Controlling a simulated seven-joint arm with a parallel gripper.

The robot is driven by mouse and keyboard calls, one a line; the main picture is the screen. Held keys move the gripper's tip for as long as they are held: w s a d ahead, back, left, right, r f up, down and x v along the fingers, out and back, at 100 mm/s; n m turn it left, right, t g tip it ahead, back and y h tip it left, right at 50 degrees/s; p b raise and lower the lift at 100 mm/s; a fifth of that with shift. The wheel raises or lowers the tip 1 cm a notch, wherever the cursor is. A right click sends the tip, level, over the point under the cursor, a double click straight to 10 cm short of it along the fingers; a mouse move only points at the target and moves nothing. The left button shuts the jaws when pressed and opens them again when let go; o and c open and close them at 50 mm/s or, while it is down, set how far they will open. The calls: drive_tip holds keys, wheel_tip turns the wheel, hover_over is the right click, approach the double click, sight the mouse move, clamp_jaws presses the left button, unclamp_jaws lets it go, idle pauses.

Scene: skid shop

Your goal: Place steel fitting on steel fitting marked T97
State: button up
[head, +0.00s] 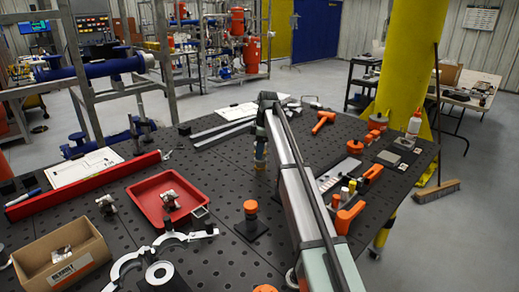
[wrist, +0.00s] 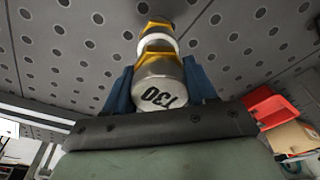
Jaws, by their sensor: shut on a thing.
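My gripper (head: 260,148) is at the far middle of the perforated table, partly hidden behind my own arm in the head view. In the wrist view its blue fingers (wrist: 160,88) are shut on a steel fitting (wrist: 158,72), a silver cylinder with dark lettering that looks like T30. Beyond its silver end are a yellow band, a white ring and another yellow hex part (wrist: 155,24) in line. I cannot tell whether this is one piece or a second fitting touching it. No T97 mark is legible.
A red tray (head: 140,218) holds a small metal part (head: 170,199), with another metal part (head: 107,204) left of it. A cardboard box (head: 95,242), orange-topped post (head: 251,212), red beam (head: 85,186) and orange tools (head: 348,216) surround my arm. Bare table lies left of my gripper.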

idle(0.3)
drive_tip(key=o, duration=1.2)
drive_tip(key=shift+c, duration=0.2)
drive_tip(key=r, duration=0.4)
drive_tip(key=d+r, duration=0.1)
drive_tip(key=r, duration=0.7)
drive_tip(key=shift+d, duration=0.4)
